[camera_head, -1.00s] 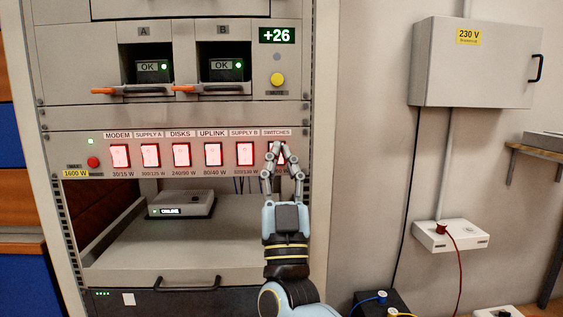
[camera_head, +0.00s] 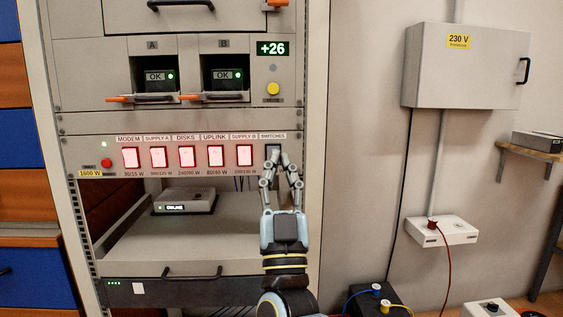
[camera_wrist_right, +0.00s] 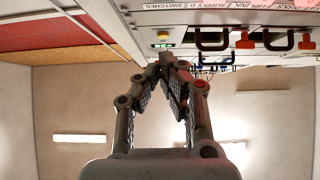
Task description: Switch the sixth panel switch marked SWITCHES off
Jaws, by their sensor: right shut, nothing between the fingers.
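The SWITCHES panel switch (camera_head: 273,151) is the sixth and rightmost in the row, under its white label. It looks dark and unlit, and is partly hidden by my fingers. The other switches glow red: MODEM (camera_head: 131,158), SUPPLY A (camera_head: 158,157), DISKS (camera_head: 186,157), UPLINK (camera_head: 216,156) and SUPPLY B (camera_head: 245,155). My right gripper (camera_head: 276,156) is shut and empty, its fingertips in front of the lower part of the SWITCHES switch; I cannot tell whether they touch it. In the right wrist view, the fingertips (camera_wrist_right: 168,62) meet near the panel. My left gripper is not in view.
Orange-handled modules A (camera_head: 154,77) and B (camera_head: 221,74) sit above the row. A pull-out shelf (camera_head: 150,245) with a small ONLINE box (camera_head: 184,201) lies below. A grey 230 V cabinet (camera_head: 465,75) hangs on the wall at right.

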